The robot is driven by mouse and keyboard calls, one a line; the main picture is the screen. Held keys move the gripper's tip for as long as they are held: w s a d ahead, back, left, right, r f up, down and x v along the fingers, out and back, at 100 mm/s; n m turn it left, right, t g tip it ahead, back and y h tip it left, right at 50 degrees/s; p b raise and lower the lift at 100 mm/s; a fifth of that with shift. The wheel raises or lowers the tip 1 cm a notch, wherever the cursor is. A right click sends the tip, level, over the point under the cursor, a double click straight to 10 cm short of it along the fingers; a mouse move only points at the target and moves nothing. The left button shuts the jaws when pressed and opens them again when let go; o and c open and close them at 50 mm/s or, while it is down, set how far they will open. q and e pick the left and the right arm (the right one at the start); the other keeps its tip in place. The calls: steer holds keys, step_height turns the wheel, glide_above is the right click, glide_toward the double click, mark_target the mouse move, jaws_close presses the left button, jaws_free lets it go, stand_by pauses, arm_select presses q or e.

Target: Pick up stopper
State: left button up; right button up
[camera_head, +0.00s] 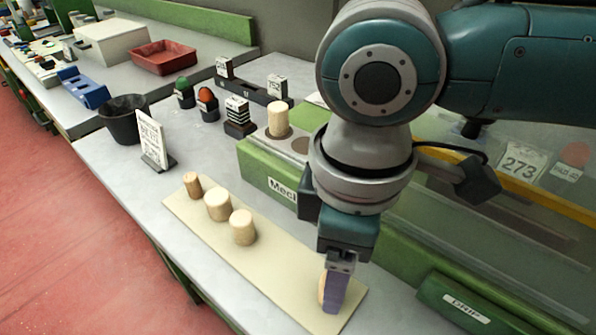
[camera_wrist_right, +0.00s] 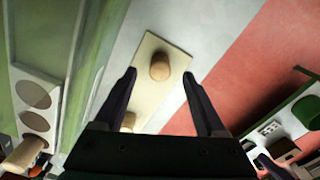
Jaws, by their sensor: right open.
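A cream board (camera_head: 275,263) lies on the bench. A small stopper (camera_head: 192,184) and two larger ones (camera_head: 218,204) (camera_head: 242,227) stand on it in a row. Another stopper (camera_head: 322,290) is at its near end, mostly hidden by my right gripper (camera_head: 335,296). In the right wrist view, my right gripper (camera_wrist_right: 160,76) is open, pointing down at the board (camera_wrist_right: 152,100). A stopper (camera_wrist_right: 160,67) shows in the gap between its fingertips; I cannot tell if they touch it. Another stopper (camera_wrist_right: 128,121) shows lower down. My left gripper is not in view.
A green block (camera_head: 262,176) with holes stands behind the board; a stopper (camera_head: 279,118) stands upright on it. A sign (camera_head: 153,140), a black bucket (camera_head: 124,118) and a red tray (camera_head: 163,57) are farther left. A green DRIP-labelled part (camera_head: 467,306) is close right.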

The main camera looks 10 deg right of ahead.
mark_target(322, 279)
step_height(322, 279, down, 4)
steer(key=shift+a+r, duration=0.1)
jaws_close()
stand_by(0.6)
